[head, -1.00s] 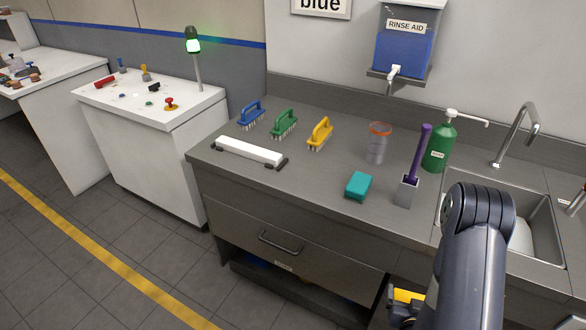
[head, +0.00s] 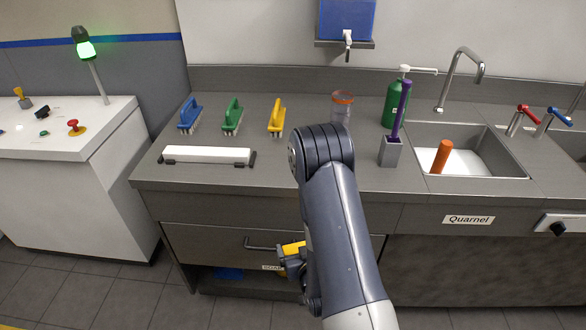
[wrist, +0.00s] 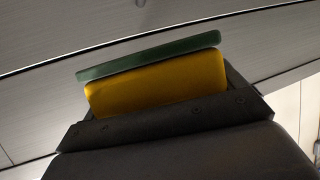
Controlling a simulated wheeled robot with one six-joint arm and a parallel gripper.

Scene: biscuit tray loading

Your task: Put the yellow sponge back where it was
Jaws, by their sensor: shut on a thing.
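The yellow sponge (head: 293,248) is held in my gripper (head: 290,262), low in front of the counter's drawer. In the wrist view the sponge (wrist: 158,86) shows as a yellow block with a dark green layer along its far edge. My gripper (wrist: 165,115) is shut on it, its dark jaws lying on both sides. My arm hides part of the counter front and the spot where the teal sponge stood in the earlier head view.
The counter (head: 225,186) carries blue (head: 190,114), green (head: 233,115) and yellow (head: 276,117) brushes, a white bar (head: 207,154), a jar (head: 342,108), a grey holder (head: 391,152) and a green bottle (head: 393,105). The sink (head: 500,160) holds an orange-handled thing (head: 441,156). A drawer handle (head: 262,245) juts out near my gripper.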

